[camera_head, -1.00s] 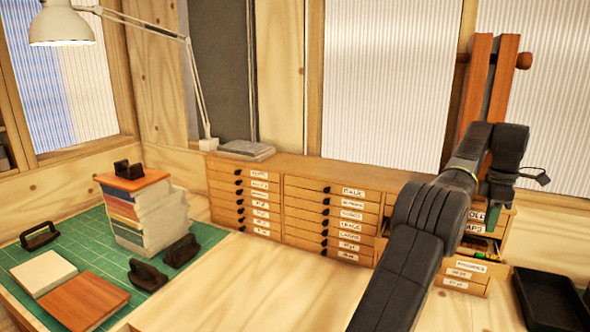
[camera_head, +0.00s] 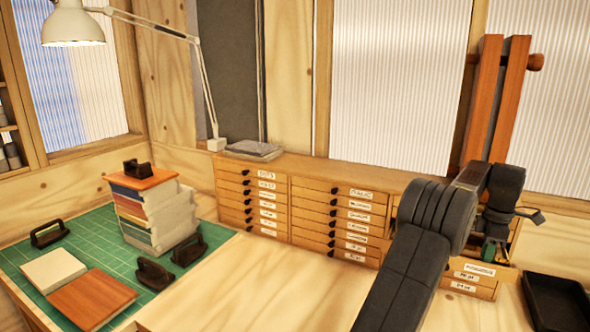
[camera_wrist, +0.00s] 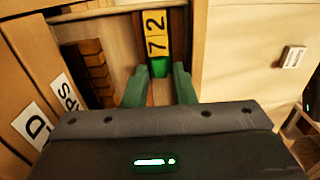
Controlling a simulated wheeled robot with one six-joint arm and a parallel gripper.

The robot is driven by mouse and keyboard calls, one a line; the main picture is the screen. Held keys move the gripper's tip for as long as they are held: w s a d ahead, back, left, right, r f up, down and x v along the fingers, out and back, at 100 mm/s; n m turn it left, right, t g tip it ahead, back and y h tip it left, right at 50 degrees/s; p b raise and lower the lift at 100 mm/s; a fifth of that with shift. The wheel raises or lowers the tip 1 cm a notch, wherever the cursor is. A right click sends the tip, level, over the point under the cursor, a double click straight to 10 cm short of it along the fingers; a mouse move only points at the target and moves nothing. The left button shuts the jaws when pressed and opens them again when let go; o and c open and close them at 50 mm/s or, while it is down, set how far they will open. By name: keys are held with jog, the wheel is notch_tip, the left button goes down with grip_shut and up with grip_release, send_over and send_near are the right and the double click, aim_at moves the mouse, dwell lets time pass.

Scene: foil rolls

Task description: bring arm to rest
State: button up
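My gripper (camera_wrist: 160,80) shows in the wrist view with two green fingers apart and empty space between them. Just past the fingertips, inside a pulled-out drawer, is a dark reddish strip with yellow tiles (camera_wrist: 156,33) marked 7 and 2 and a green end (camera_wrist: 160,66). The fingertips stand on either side of that green end; I cannot tell whether they touch it. In the head view my gripper (camera_head: 490,252) points down at the right end of the drawer cabinet (camera_head: 335,170), and my arm hides most of the open drawer.
Brown stacked pieces (camera_wrist: 93,70) lie in the drawer's left part. A black tray (camera_head: 556,300) is right of the cabinet. A green mat (camera_head: 95,243) at left holds a book stack (camera_head: 155,215) and black-handled tools (camera_head: 188,250). The front wooden top (camera_head: 260,285) is clear.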

jog(key=shift+s+d+r, duration=0.2)
jog(key=shift+d+r, duration=0.15)
jog(key=shift+r, duration=0.15)
notch_tip(320, 180, up, 11)
notch_tip(320, 180, down, 12)
jog(key=shift+a+r, duration=0.1)
jog(key=shift+r, duration=0.1)
jog(key=a, duration=0.1)
jog(key=w+a, duration=0.2)
jog(key=a, duration=0.1)
jog(key=shift+f, duration=0.15)
notch_tip(320, 180, up, 14)
jog(key=s+m+t+b, duration=0.1)
jog(key=m, duration=0.3)
jog(key=s+a+m+t+h+b, duration=0.1)
jog(key=m+b, duration=0.1)
jog(key=m, duration=0.3)
jog(key=s+m+t+b, duration=0.1)
jog(key=s+m+b, duration=0.1)
jog(key=m, duration=0.2)
jog(key=shift+a+f+m+h, duration=0.15)
jog(key=shift+f+m+h, duration=0.15)
jog(key=shift+f+m, duration=0.1)
dwell(0.3)
